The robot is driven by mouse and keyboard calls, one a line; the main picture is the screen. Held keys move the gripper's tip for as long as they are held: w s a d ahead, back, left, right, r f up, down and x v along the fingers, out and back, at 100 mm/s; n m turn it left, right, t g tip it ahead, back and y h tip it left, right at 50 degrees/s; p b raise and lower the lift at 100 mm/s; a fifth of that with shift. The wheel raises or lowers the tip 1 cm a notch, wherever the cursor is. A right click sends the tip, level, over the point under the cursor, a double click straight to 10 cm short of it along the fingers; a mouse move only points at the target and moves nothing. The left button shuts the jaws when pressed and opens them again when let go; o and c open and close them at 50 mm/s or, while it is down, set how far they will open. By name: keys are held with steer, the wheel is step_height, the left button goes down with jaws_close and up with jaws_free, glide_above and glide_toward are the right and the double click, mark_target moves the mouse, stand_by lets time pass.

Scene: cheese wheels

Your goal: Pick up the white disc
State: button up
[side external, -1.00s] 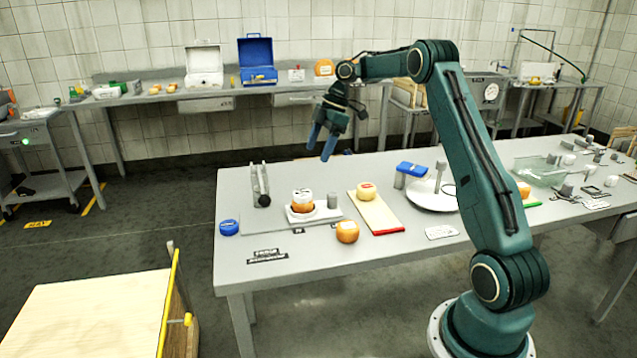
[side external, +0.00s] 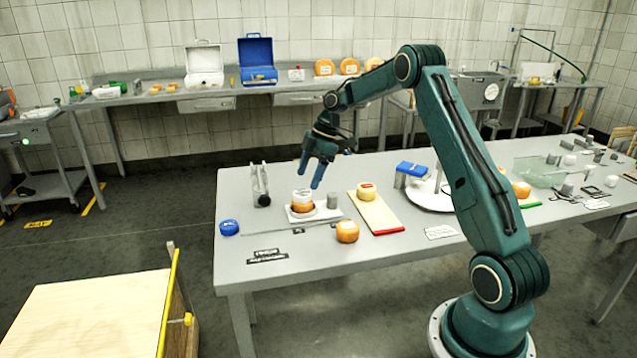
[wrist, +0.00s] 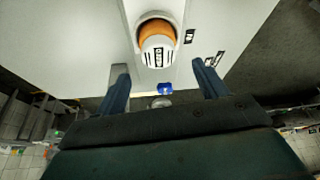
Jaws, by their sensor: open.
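The white disc (side external: 302,196) sits on top of an orange cheese wheel (side external: 302,208), which stands on a small white tray (side external: 330,214) on the grey table. In the wrist view the white disc (wrist: 158,50) shows dark markings and lies beyond the fingertips, near the top middle, with the orange wheel (wrist: 155,28) beside it. My gripper (side external: 311,184) is open and empty, just above the disc in the side view. In the wrist view its two blue fingers (wrist: 160,68) are spread apart, with the disc between their lines. I see no contact.
A grey upright stand (side external: 261,184) is left of the tray and a small grey cylinder (side external: 332,200) is at its right. A cutting board (side external: 378,216) with a yellow cheese (side external: 366,190), a loose orange cheese (side external: 347,232) and a blue round (side external: 229,227) are near. The table's front left is mostly clear.

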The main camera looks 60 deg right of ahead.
mark_target(302, 193)
steer(key=shift+x, duration=2.55)
steer(key=shift+c, duration=0.4)
steer(key=c, duration=1)
